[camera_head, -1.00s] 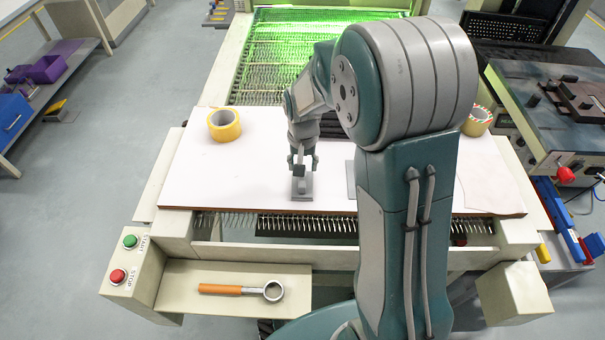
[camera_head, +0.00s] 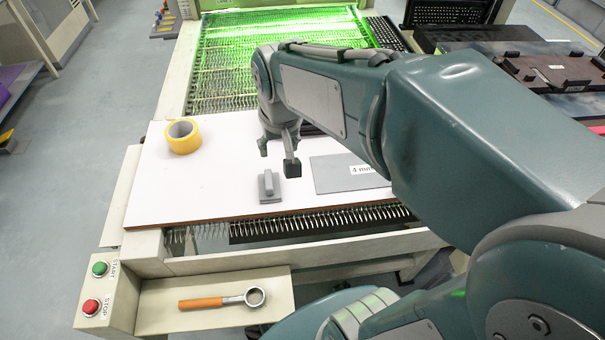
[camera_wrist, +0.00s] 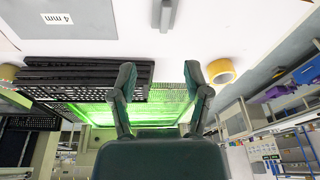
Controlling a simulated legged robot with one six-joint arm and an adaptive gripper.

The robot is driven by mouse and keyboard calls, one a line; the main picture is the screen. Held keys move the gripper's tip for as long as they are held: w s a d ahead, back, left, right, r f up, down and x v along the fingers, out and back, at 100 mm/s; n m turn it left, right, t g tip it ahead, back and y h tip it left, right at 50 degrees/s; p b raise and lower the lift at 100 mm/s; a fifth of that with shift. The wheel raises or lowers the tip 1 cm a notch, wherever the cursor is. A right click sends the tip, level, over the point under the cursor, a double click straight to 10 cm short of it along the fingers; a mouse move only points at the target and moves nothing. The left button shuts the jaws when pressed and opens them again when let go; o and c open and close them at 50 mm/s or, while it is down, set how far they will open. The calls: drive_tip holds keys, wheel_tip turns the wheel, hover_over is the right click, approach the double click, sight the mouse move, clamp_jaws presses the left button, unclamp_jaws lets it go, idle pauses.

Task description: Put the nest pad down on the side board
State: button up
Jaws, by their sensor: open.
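The nest pad, which I take to be the small grey plate with a raised grip bar (camera_head: 267,187), lies flat on the white side board (camera_head: 190,185) near its front edge. My gripper (camera_head: 278,159) is open and empty, above and just behind the pad, apart from it. In the wrist view, the two fingers of my gripper (camera_wrist: 160,72) are spread with nothing between them. The grey grip bar (camera_wrist: 165,12) shows at that view's top edge, beyond the fingertips.
A flat grey plate labelled 4 mm (camera_head: 340,178) lies right of the pad. A yellow tape roll (camera_head: 183,136) sits at the board's back left. An orange-handled tool (camera_head: 222,299) lies on the front shelf beside the buttons. A green-lit mesh bed (camera_head: 270,50) is behind.

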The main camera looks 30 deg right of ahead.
drive_tip(key=s+r+n+t, duration=0.1)
drive_tip(key=s+r+t, duration=0.1)
drive_tip(key=s, duration=0.9)
drive_tip(key=shift+r+n+t, duration=0.4)
drive_tip(key=shift+s, duration=0.1)
